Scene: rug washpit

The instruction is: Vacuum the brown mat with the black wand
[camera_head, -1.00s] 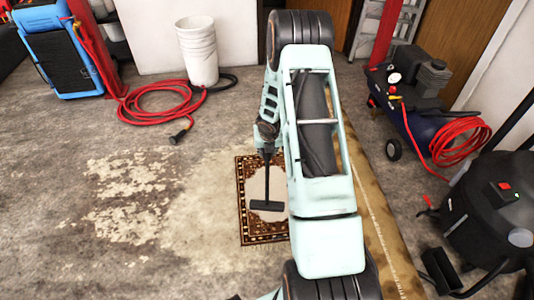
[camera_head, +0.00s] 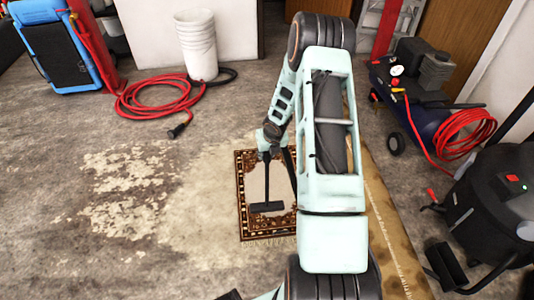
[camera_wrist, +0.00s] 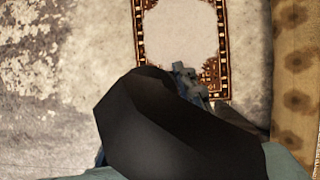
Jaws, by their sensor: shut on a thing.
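The brown mat (camera_head: 243,215), with a patterned border and a pale middle, lies on the floor near the centre of the head view, partly hidden by my arm. It also shows at the top of the wrist view (camera_wrist: 180,35). My gripper (camera_head: 269,140) is above the mat's far part, shut on the black wand (camera_head: 267,178). The wand hangs down to a flat wide head (camera_head: 267,207) over the mat's pale middle; I cannot tell whether it touches.
A rolled rug (camera_head: 392,230) lies right of the mat. A black vacuum (camera_head: 495,205) and an air compressor (camera_head: 420,90) stand at the right. A red hose (camera_head: 155,97), white buckets (camera_head: 196,45) and a blue machine (camera_head: 55,45) are at the back left. The left floor is clear.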

